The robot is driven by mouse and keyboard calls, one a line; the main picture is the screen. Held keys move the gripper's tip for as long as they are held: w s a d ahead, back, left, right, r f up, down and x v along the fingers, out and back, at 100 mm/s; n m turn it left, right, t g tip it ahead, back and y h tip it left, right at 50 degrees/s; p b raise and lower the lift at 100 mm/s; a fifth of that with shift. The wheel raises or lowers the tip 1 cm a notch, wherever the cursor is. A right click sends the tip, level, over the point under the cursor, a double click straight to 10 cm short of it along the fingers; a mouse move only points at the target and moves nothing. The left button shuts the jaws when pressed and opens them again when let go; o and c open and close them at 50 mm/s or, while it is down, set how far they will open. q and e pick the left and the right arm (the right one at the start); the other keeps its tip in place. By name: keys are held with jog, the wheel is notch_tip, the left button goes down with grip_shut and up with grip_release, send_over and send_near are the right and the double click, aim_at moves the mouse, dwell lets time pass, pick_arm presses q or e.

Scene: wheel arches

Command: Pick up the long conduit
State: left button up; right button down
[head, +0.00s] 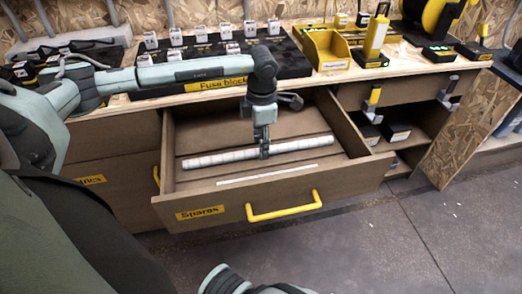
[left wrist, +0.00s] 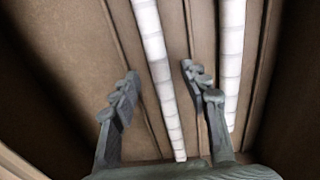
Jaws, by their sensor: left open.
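The open drawer labelled "Spares" (head: 237,210) holds a long pale segmented conduit (head: 215,158) lying across it. A shorter, thinner-looking white length (head: 266,175) lies in front of it, nearer the handle. My left gripper (head: 264,153) points down into the drawer at the long conduit, hiding a small part of it. In the left wrist view the fingers (left wrist: 160,88) are apart. One pale segmented length (left wrist: 155,55) runs between them, and another (left wrist: 231,60) runs by the right finger. I see no grip on either. My right gripper is not in view.
The drawer has raised wooden walls and a yellow handle (head: 284,206). Above is a workbench with a black "Fuse block" board (head: 205,66), a yellow bin (head: 325,49) and tools. Open shelves (head: 399,146) stand at the right. The floor in front (head: 370,240) is mostly clear.

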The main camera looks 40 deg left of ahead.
pick_arm(q)
notch_tip(320, 180, down, 2)
jog(key=shift+f, duration=0.1)
grip_shut()
dwell(0.5)
